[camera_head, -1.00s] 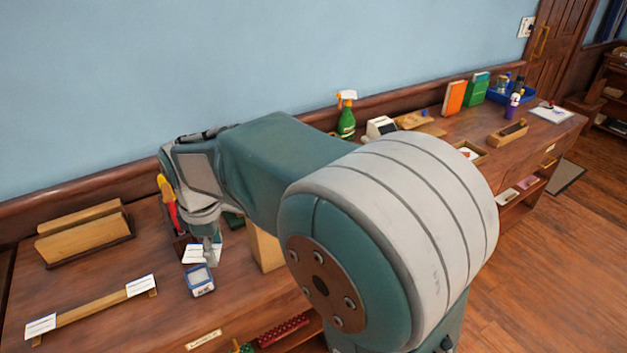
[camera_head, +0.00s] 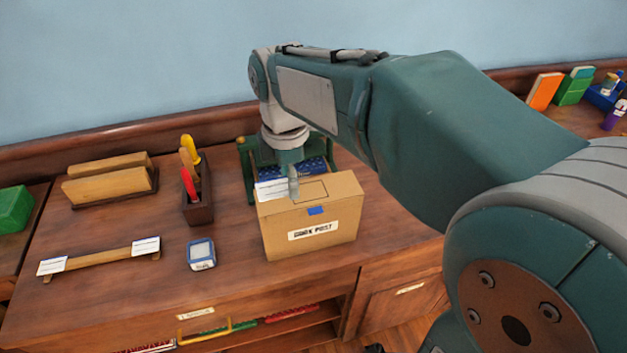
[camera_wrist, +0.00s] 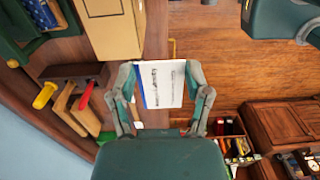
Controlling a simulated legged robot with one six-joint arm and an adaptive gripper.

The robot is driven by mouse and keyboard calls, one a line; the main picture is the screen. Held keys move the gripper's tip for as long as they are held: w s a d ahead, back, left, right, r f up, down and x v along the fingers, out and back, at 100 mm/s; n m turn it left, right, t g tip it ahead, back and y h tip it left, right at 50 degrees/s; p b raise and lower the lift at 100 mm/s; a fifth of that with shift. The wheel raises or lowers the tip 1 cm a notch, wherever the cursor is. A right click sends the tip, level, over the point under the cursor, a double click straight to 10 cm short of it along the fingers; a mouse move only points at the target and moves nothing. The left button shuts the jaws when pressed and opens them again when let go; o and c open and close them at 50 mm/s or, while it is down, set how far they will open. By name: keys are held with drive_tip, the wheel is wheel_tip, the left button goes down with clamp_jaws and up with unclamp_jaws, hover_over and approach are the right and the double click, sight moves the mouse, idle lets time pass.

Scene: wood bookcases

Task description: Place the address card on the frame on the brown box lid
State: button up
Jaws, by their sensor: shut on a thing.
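My gripper (camera_head: 292,178) is shut on a white address card (camera_head: 272,189). The card has printed lines and a blue edge strip, and it shows between both fingers in the wrist view (camera_wrist: 161,84). In the head view the card is over the left part of the brown box's lid (camera_head: 318,192); I cannot tell whether it touches. A rectangular frame outline (camera_head: 312,189) is drawn on the lid, partly hidden by my gripper. The brown box (camera_head: 277,236) stands upright on the desk, with a blue tab and a printed label on its front.
A tool holder (camera_head: 197,207) with red and yellow handles and a small blue-grey device (camera_head: 201,254) stand left of the box. A wooden rail (camera_head: 100,259) holds two white cards. A green stand (camera_head: 250,165) is behind the box. Desk space left of the box is partly clear.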

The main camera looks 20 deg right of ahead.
hover_over(318, 190)
drive_tip(key=s+a, duration=0.2)
drive_tip(key=s, duration=0.1)
wheel_tip(318, 190, down, 3)
drive_tip(key=shift+a+r, duration=0.1)
drive_tip(key=w+d+f, duration=0.1)
drive_tip(key=f, duration=0.1)
drive_tip(key=w+d+f, duration=0.1)
drive_tip(key=shift+w+d+f, duration=0.15)
drive_tip(key=shift+d+f, duration=0.2)
drive_tip(key=shift+d, duration=0.05)
drive_tip(key=shift+w+a+f, duration=0.2)
drive_tip(key=shift+f, duration=0.05)
drive_tip(key=f, duration=0.3)
drive_tip(key=shift+w+a+f, duration=0.1)
drive_tip(key=shift+w+a, duration=0.2)
drive_tip(key=shift+a, duration=0.1)
drive_tip(key=shift+d+f, duration=0.2)
drive_tip(key=shift+f, duration=0.15)
drive_tip(key=shift+d, duration=0.5)
drive_tip(key=shift+o, duration=0.2)
drive_tip(key=shift+s+a+f, duration=0.1)
drive_tip(key=shift+f, duration=0.15)
drive_tip(key=shift+s+a+f, duration=0.1)
drive_tip(key=shift+f, duration=0.35)
drive_tip(key=shift+c, duration=0.9)
drive_tip(key=o, duration=0.9)
drive_tip(key=shift+a+f, duration=0.1)
drive_tip(key=shift+f, duration=0.05)
drive_tip(key=shift+a, duration=0.1)
